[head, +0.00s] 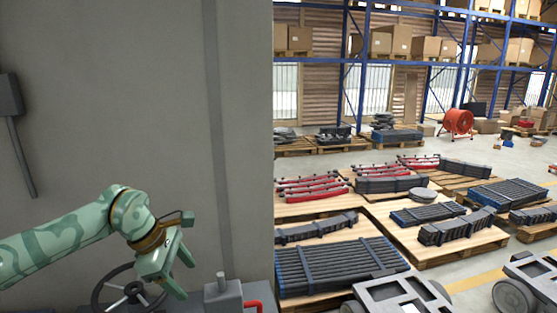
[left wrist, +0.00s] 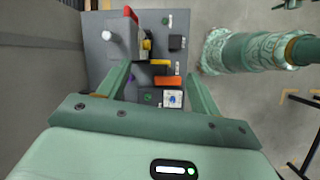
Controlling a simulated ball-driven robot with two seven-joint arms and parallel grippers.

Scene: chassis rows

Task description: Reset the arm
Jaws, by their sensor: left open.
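My left arm comes in from the left in the head view, in front of a grey wall. Its green gripper (head: 180,274) points down and to the right, open, with nothing seen between its fingers. It hangs near a dark handwheel (head: 128,290) and above and left of a grey box with a short post (head: 224,296). In the left wrist view the open fingers (left wrist: 157,73) appear over a grey panel (left wrist: 101,68). Between and beyond them show an orange block (left wrist: 168,81), a yellow part (left wrist: 147,44) and a red handle (left wrist: 131,14).
The grey wall (head: 110,90) fills the left, with a dark lever box (head: 10,95) on it. To the right, pallets (head: 450,250) hold dark chassis parts (head: 335,268) and red bars (head: 312,188). Blue shelving (head: 365,60) and a red drum fan (head: 458,122) stand behind.

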